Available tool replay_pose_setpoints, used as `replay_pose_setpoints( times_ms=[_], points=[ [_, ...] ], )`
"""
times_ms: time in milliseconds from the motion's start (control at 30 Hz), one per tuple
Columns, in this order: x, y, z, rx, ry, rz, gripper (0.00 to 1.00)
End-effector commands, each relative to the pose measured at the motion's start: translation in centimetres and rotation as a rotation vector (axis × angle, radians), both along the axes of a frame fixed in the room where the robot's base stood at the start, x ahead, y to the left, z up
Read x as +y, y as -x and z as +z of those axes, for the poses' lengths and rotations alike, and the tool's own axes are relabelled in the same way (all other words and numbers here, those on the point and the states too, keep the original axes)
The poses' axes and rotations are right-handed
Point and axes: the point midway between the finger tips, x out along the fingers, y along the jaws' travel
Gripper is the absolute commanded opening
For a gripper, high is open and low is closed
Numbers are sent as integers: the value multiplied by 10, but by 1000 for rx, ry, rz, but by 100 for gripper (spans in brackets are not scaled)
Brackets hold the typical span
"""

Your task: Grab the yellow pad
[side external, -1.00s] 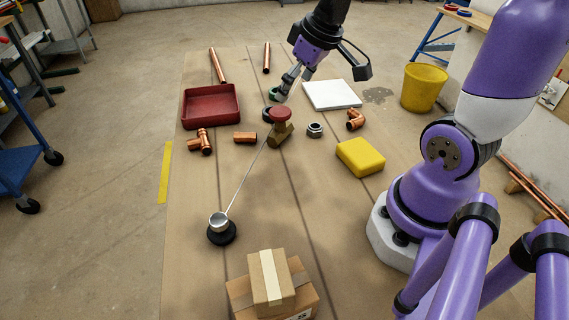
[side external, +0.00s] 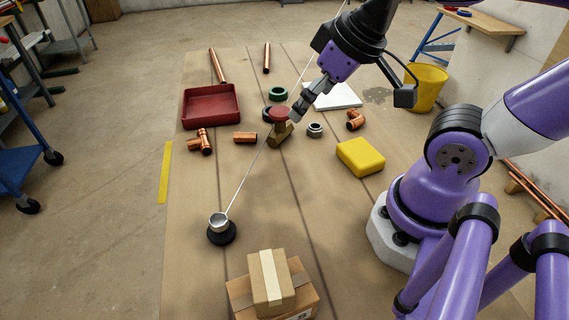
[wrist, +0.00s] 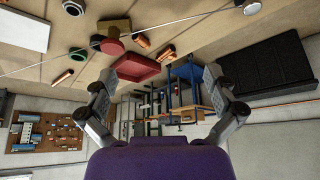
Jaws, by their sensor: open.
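The yellow pad (side external: 361,157) lies flat on the brown board, right of centre in the side view, near my base. I cannot make it out in the wrist view. My gripper (side external: 297,112) is over the board, left of and beyond the pad in the side view, close to a red-knobbed valve (side external: 279,114). The wrist view shows its two fingers spread (wrist: 160,82) with nothing between them. Whether the gripper touches the valve cannot be told.
A thin rod (side external: 250,172) slants up from a black-based stand (side external: 221,232), past the valve and gripper. A grey nut (side external: 315,130) and copper elbow (side external: 355,120) lie near the pad. A white slab (side external: 345,96), red tray (side external: 211,105) and cardboard boxes (side external: 272,281) are also there.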

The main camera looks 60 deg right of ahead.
Motion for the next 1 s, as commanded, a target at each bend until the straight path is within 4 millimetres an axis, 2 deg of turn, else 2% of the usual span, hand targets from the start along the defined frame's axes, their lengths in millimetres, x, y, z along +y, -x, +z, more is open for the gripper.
replay_pose_setpoints(
  times_ms=[667,767,867,1000],
  points=[
    [-2,-1,0,9,2,-8,100],
    [-16,-3,-4,76,7,-63,100],
    [-44,-4,-14,211,2,-171,100],
    [-93,2,-32,440,-51,-347,100]
  ],
)
